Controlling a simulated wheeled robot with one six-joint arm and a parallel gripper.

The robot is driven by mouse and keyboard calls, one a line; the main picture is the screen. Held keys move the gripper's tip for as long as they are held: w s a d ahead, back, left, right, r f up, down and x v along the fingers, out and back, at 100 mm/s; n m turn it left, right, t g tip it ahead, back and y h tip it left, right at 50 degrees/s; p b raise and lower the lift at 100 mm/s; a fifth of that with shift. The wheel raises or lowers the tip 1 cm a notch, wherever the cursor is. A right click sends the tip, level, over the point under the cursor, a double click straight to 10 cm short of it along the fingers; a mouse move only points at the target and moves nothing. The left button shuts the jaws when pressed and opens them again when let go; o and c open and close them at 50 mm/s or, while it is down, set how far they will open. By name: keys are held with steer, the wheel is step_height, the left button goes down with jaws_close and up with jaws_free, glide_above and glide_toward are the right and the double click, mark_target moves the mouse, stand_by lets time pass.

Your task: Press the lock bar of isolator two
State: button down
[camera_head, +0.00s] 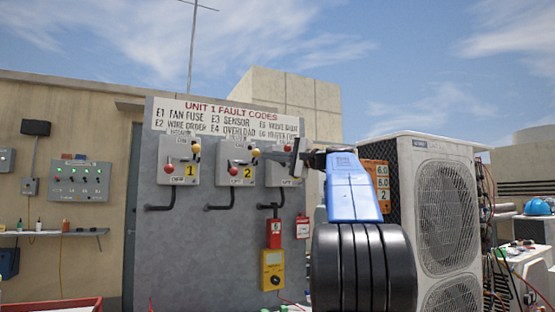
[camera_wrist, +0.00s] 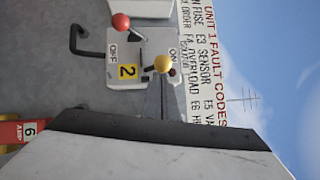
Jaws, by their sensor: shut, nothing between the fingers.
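Isolator two (camera_head: 236,175) is a light grey box on the grey panel with a yellow "2" label. It has a red ball knob (camera_head: 232,171) at its lower left and a yellow ball knob (camera_head: 256,152) at its upper right. In the wrist view isolator two (camera_wrist: 142,75) appears turned sideways, with the red knob (camera_wrist: 121,22) and yellow knob (camera_wrist: 163,64). My gripper (camera_head: 270,154) is shut and empty, its tips close to the yellow knob; I cannot tell whether they touch. In the wrist view my fingertips (camera_wrist: 162,84) end just below that knob. I cannot make out a separate lock bar.
Isolator one (camera_head: 180,160) stands left of isolator two; a third isolator (camera_head: 280,175) is partly behind my gripper. A red box (camera_head: 274,233) and yellow meter (camera_head: 272,270) hang below. A large condenser (camera_head: 440,220) stands right. A shelf (camera_head: 55,233) is far left.

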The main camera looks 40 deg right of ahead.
steer(key=shift+a, duration=0.2)
steer(key=shift+w+a, duration=0.3)
steer(key=shift+a, duration=0.6)
steer(key=shift+w+a, duration=0.25)
steer(key=shift+a, duration=0.65)
